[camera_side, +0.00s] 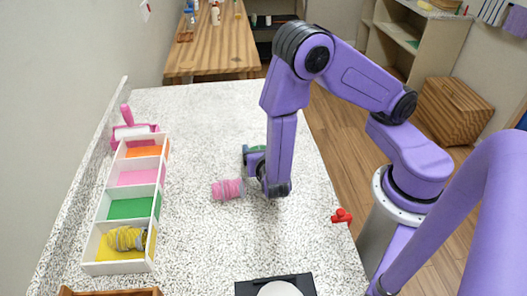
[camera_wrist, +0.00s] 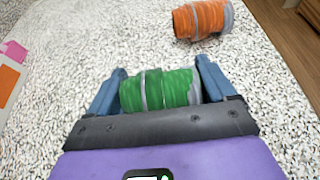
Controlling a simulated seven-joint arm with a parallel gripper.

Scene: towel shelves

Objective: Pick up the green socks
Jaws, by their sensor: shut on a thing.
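The green socks (camera_wrist: 158,90) are a rolled bundle with grey bands. In the wrist view they lie between the two blue fingers of my gripper (camera_wrist: 160,68), which is shut on them. In the side view a little green of the socks (camera_side: 251,149) shows beside my gripper, low over the speckled table; the arm hides most of the rest. I cannot tell whether the bundle still touches the table.
Pink socks (camera_side: 228,189) lie just left of my gripper. Orange socks (camera_wrist: 202,18) lie beyond it in the wrist view. A white divided tray (camera_side: 118,267) at left has orange, pink, green and yellow compartments; yellow socks (camera_side: 125,238) sit in the yellow one. A red object (camera_side: 341,216) is at right.

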